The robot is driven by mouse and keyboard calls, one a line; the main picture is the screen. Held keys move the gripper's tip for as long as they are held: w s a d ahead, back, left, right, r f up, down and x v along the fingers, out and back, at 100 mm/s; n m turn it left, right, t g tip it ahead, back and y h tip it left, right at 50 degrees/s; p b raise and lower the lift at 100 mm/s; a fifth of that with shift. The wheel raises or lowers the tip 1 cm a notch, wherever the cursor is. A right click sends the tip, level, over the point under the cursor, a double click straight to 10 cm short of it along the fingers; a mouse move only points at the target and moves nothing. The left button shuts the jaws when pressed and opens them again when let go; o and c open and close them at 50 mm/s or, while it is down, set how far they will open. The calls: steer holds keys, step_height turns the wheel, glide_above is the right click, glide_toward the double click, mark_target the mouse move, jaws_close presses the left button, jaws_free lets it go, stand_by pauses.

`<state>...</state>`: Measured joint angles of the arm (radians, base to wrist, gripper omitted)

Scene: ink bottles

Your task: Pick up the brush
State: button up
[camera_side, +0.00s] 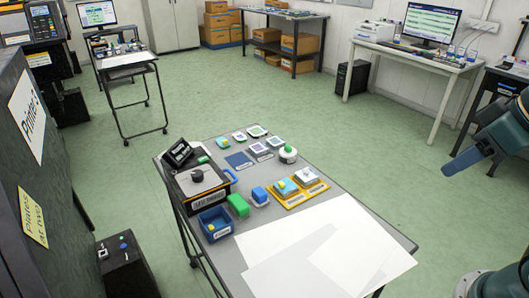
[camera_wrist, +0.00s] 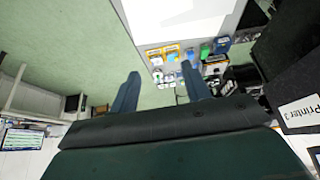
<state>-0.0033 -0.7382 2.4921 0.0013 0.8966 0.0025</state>
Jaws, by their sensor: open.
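I cannot make out a brush in either view; the things on the table are too small to tell. My gripper (camera_side: 462,160) is at the right of the side view, in the air to the right of the table (camera_side: 392,236). In the wrist view my gripper (camera_wrist: 160,70) shows two blue fingers spread apart with nothing between them. Beyond the fingers, the wrist view shows the cluttered part of the table upside down. A blue bin (camera_side: 215,223) at the table's left front corner holds small things that I cannot identify.
White sheets (camera_side: 330,245) cover the near right of the table. A dark printer cabinet (camera_side: 40,190) stands left.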

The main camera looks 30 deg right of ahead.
steer(key=w+a+r, duration=0.1)
steer(key=w+a, duration=0.2)
steer(key=w, duration=0.9)
steer(key=g, duration=0.1)
glide_above(239, 201)
steer(key=s, duration=0.5)
step_height(239, 201, down, 23)
steer(key=shift+w+r, duration=0.1)
steer(key=shift+x, duration=4.3)
